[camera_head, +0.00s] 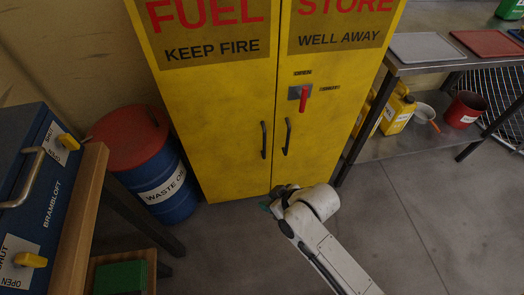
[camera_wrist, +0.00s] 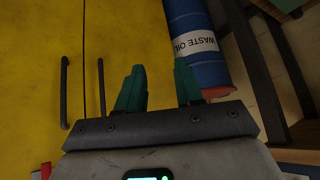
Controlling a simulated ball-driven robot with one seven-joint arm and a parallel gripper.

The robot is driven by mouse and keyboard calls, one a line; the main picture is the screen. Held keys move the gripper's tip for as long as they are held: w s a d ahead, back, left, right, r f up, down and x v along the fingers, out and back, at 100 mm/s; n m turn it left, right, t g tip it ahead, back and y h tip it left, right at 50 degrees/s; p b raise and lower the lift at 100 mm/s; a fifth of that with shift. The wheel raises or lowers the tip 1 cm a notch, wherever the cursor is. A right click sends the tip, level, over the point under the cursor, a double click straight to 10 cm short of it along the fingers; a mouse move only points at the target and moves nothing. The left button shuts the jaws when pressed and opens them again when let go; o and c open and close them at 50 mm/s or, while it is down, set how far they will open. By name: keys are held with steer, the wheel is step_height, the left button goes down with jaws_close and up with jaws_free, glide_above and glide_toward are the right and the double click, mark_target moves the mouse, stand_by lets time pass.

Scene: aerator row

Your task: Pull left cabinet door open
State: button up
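The yellow cabinet has a left door (camera_head: 215,110) and a right door (camera_head: 325,130), both shut with a thin seam between them. The left door's dark vertical handle (camera_head: 264,140) is beside the seam; it also shows in the wrist view (camera_wrist: 101,88), left of my fingers. The right door's handle (camera_head: 286,137) is across the seam. My gripper (camera_head: 266,206) is low in front of the cabinet, below the handles in the head view. In the wrist view my gripper (camera_wrist: 158,88) has two green fingers apart with nothing between them. It is apart from the left handle.
A blue waste oil drum (camera_head: 160,180) with a red lid stands left of the cabinet. A red lever (camera_head: 304,98) is on the right door. A metal shelf bench (camera_head: 450,65) stands right, a wooden bench (camera_head: 80,215) left. Floor (camera_head: 410,220) at lower right is clear.

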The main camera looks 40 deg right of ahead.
steer(key=w+d+f+m+t+h+b, duration=0.1)
steer(key=w+d+f+t+b, duration=0.35)
steer(key=w, duration=0.35)
steer(key=m+t+h+b, duration=0.3)
steer(key=m+t+h, duration=0.15)
steer(key=h, duration=0.25)
glide_toward(265, 147)
steer(key=shift+n, duration=0.35)
steer(key=b+x, duration=0.3)
steer(key=x, duration=0.7)
steer(key=shift+w+d+r+b, duration=0.1)
steer(key=shift+w+d+b, duration=0.05)
steer(key=shift+w+b, duration=0.25)
steer(key=shift+s, duration=0.1)
jaws_close()
